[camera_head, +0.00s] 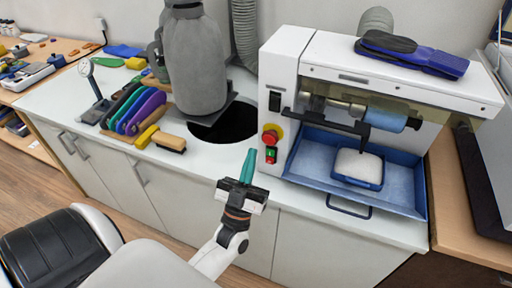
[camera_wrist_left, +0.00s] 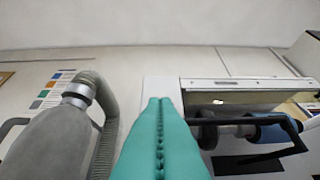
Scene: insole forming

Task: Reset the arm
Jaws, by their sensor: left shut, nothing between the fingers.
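My left gripper (camera_head: 247,168) is in front of the white workbench's front edge, between the round dark opening and the white machine. Its teal fingers are together with nothing between them and point toward the back. In the left wrist view the closed teal fingers (camera_wrist_left: 160,140) fill the lower middle, pointing at the wall, with the grey duct piece to the left and the machine's roller to the right. My right gripper is in neither view.
The white machine (camera_head: 315,65) has a blue tray (camera_head: 402,185) holding a white pad in a blue frame (camera_head: 358,168). Blue insoles (camera_head: 412,52) lie on top.

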